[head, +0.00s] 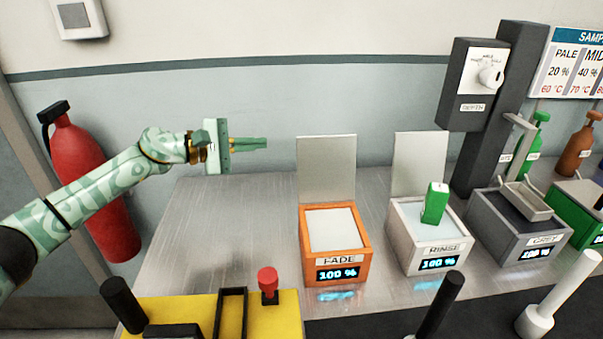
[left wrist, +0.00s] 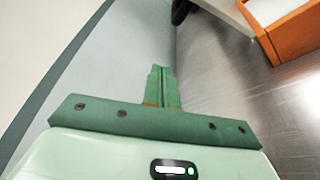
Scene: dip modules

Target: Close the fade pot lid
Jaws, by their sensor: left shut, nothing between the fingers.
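The fade pot (head: 335,248) is an orange box labelled FADE, with a display reading 100 %. Its grey lid (head: 327,168) stands upright at the back edge, so the pot is open, with a pale surface inside. My left gripper (head: 265,143) is shut and empty, level with the upper part of the lid and to its left, apart from it. In the left wrist view the shut fingers (left wrist: 162,88) point forward, and a corner of the orange pot (left wrist: 290,38) shows at top right. My right gripper is in neither view.
The rinse pot (head: 427,240) stands right of the fade pot, its lid (head: 420,163) upright, a green block (head: 434,203) in it. The grey pot (head: 520,232) is further right. A yellow panel (head: 200,312) with a red knob (head: 268,282) lies in front. The steel counter (head: 225,215) is clear at left.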

